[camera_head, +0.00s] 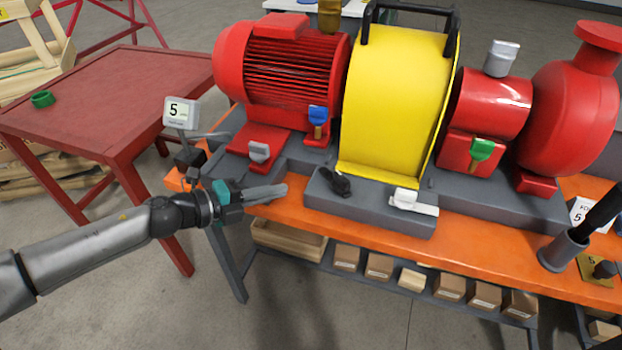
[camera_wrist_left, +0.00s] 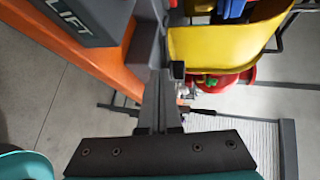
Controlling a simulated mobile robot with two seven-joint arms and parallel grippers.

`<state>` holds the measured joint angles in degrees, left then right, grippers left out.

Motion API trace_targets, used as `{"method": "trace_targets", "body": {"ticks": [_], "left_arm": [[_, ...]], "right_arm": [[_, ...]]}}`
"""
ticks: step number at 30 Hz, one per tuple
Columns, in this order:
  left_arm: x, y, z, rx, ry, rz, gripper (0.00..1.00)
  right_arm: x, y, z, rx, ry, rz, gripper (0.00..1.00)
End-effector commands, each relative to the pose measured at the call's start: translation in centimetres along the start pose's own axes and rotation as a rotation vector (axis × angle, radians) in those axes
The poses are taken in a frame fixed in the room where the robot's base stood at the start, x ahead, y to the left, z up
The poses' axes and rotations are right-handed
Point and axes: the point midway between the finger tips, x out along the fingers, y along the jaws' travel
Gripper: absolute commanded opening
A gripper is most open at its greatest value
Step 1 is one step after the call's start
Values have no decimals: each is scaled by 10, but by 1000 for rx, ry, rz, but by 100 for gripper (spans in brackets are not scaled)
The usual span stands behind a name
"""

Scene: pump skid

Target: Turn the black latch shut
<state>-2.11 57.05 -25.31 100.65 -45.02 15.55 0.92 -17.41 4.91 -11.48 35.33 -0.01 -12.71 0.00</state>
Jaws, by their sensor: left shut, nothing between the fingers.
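The black latch (camera_head: 340,183) sits on the grey base block in front of the yellow guard (camera_head: 395,95). Its handle slants across the block's top, left of a white latch (camera_head: 410,201). My left gripper (camera_head: 282,190) is shut and empty, its fingers pointing right, a little left of the black latch and apart from it. In the left wrist view the closed fingers (camera_wrist_left: 158,105) run up the middle. The yellow guard (camera_wrist_left: 215,45) is beyond them on the right; I cannot clearly make out the black latch there. My right gripper is not in view.
A red motor (camera_head: 290,65) and red pump (camera_head: 575,110) flank the guard on the orange bench (camera_head: 475,245). Other small latches are grey (camera_head: 259,152), blue (camera_head: 318,115) and green (camera_head: 482,149). A red table (camera_head: 100,100) is at left.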

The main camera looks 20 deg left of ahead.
Motion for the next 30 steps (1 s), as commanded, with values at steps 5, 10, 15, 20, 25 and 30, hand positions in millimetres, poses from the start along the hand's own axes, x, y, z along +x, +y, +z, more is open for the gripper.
{"method": "trace_targets", "body": {"ticks": [5, 10, 15, 20, 25, 30], "left_arm": [[21, -1, 0, -1, -1, -4, 0], [43, -2, 1, 0, -1, -4, 0], [65, -6, 0, 0, 1, -4, 0], [80, -10, 0, -1, 0, -2, 0], [89, -12, 0, -1, 0, 0, 0], [91, -12, 0, -2, -1, 1, 0]], "right_arm": [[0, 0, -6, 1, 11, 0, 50], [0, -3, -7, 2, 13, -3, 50], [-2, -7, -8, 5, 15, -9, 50], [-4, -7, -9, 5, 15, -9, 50], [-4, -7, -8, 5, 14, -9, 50], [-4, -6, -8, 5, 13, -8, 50]]}}
